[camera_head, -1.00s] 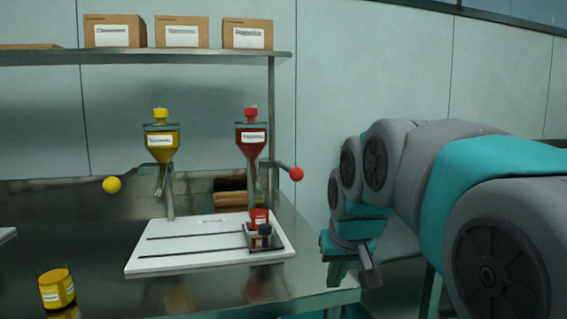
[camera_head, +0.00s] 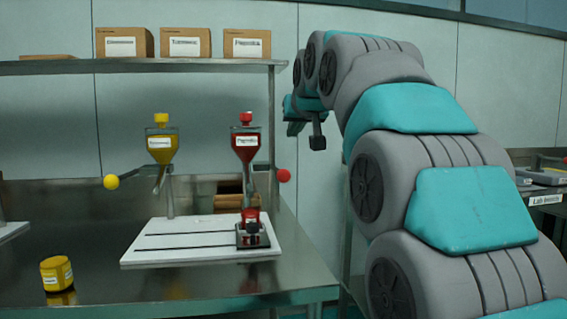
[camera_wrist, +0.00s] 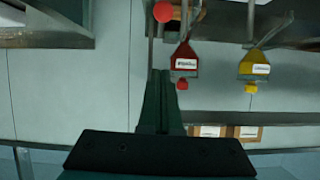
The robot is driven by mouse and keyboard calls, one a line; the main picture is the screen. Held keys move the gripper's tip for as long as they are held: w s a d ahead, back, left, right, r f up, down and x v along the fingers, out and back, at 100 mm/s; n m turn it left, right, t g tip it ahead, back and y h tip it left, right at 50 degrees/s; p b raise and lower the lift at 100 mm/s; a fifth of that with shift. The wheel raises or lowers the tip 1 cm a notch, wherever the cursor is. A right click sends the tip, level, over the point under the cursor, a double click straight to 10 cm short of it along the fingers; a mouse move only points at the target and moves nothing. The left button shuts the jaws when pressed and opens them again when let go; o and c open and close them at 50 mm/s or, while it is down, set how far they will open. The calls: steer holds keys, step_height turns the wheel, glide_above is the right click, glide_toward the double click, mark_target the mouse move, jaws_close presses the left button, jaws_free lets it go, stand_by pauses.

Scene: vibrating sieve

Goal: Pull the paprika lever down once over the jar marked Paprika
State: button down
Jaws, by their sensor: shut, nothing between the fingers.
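The red paprika dispenser (camera_head: 246,152) stands at the right of the white slotted base. Its lever ends in a red ball (camera_head: 284,176) sticking out to the right. A red jar (camera_head: 251,217) sits in a dark holder below the dispenser's spout; its label is too small to read. My gripper (camera_head: 293,129) is up and right of the dispenser, higher than the red ball and apart from it. In the wrist view, which is upside down, my gripper (camera_wrist: 158,76) is shut and empty, with the red ball (camera_wrist: 163,12) beyond its tips and the paprika dispenser (camera_wrist: 184,62) beside it.
A yellow dispenser (camera_head: 161,152) with a yellow ball lever (camera_head: 111,182) stands to the left on the white base (camera_head: 150,256). A yellow jar (camera_head: 57,272) stands on the metal table. A shelf (camera_head: 180,66) with cardboard boxes (camera_head: 247,43) runs above the dispensers.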

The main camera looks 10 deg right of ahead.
stand_by(0.3)
glide_above(285, 174)
steer(key=f, duration=0.2)
steer(key=w+f+p, duration=0.1)
steer(key=f, duration=0.1)
steer(key=shift+d+f, duration=0.15)
steer(key=shift+f, duration=0.2)
steer(key=shift+s+f, duration=0.25)
steer(key=shift+f, duration=0.1)
steer(key=shift+s+f, duration=0.15)
steer(key=shift+f, duration=0.55)
steer(key=shift+s+f, duration=0.1)
steer(key=shift+f, duration=0.55)
steer(key=shift+f, duration=0.1)
